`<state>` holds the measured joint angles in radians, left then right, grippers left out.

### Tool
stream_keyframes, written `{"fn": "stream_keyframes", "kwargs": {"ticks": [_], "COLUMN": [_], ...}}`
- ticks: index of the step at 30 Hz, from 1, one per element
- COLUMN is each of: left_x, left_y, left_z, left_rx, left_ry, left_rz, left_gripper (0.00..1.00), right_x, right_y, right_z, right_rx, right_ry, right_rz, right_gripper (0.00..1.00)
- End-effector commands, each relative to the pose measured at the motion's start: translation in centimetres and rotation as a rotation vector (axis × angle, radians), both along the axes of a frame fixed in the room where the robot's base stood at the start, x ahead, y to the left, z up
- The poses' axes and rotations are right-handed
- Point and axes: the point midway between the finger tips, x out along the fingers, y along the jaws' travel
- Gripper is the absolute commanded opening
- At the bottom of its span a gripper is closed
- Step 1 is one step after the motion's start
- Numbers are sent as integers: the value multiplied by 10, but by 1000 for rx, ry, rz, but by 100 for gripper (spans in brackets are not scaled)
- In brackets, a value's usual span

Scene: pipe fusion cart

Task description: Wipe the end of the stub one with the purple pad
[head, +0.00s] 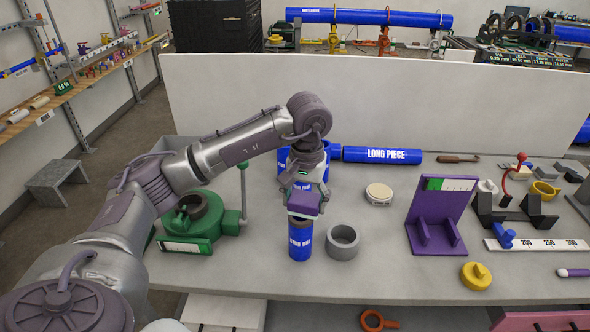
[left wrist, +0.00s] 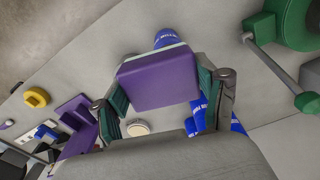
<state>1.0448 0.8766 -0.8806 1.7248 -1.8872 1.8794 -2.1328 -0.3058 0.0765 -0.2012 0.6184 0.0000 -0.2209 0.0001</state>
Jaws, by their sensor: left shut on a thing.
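My left gripper (head: 304,196) is shut on the purple pad (head: 304,204), which has a pale backing layer. It holds the pad over the top end of an upright blue stub (head: 300,242) on the bench. The stub's white label is too small to read surely. A brownish rim shows just under the pad; I cannot tell whether they touch. In the left wrist view the pad (left wrist: 158,80) sits between the two fingers, and the blue stub (left wrist: 168,38) shows partly behind it. Another blue piece (head: 312,168) stands behind the gripper, partly hidden. My right gripper is not in view.
A grey ring (head: 342,242) stands close right of the stub. A green clamp device (head: 190,222) is to the left. A round cream disc (head: 379,193), a purple stand (head: 438,220) and a yellow cap (head: 476,276) lie to the right. The blue long piece (head: 382,155) lies behind.

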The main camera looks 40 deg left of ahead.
Motion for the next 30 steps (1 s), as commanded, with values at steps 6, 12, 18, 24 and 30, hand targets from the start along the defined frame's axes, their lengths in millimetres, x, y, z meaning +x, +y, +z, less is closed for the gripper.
{"fn": "stream_keyframes", "kwargs": {"ticks": [6, 12, 18, 24, 30], "left_x": [15, 15, 15, 15, 15], "left_y": [25, 26, 25, 25, 25], "left_z": [18, 8, -9, -27, -34], "left_rx": [-11, -10, -11, -11, -11], "left_ry": [11, 12, 11, 12, 10], "left_rz": [58, 59, 59, 59, 59], "left_gripper": [34, 34, 34, 34, 34], "right_x": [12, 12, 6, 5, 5], "right_y": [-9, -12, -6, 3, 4], "right_z": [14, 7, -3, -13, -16], "right_rx": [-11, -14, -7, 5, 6], "right_ry": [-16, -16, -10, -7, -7], "right_rz": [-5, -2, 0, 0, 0], "right_gripper": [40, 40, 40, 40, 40]}}
